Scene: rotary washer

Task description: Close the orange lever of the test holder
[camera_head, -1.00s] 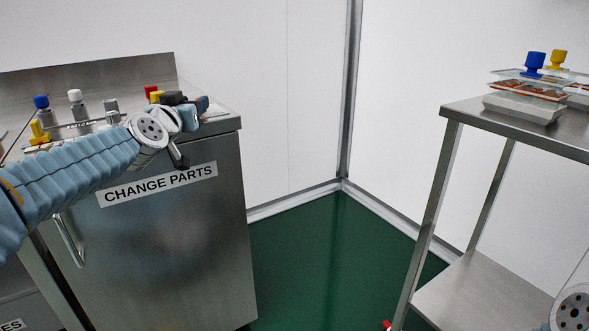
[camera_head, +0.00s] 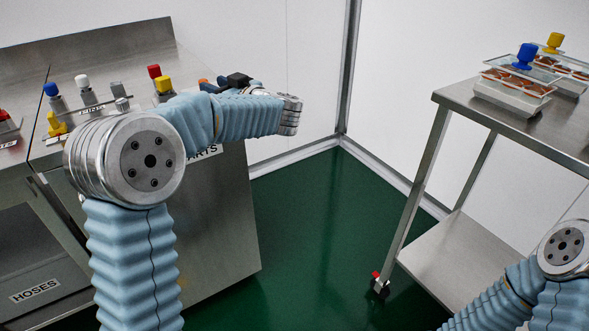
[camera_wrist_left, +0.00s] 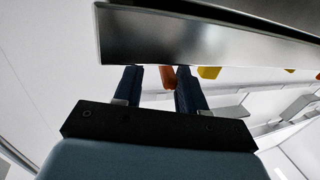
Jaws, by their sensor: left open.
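An orange piece, which looks like the lever, shows in the left wrist view (camera_wrist_left: 168,77) in the gap between my left gripper's fingers, nearer the right one. I cannot tell whether the fingers touch the lever. The rest of the test holder is mostly hidden. My right gripper is out of view.
A steel cabinet (camera_head: 218,220) stands left, its counter holding a red-capped part (camera_head: 154,72), yellow-capped part (camera_head: 164,86) and several others. A steel edge (camera_wrist_left: 200,35) crosses the wrist view close above the fingertips. A steel table (camera_head: 440,97) with trays stands right; green floor (camera_head: 310,220) between is clear.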

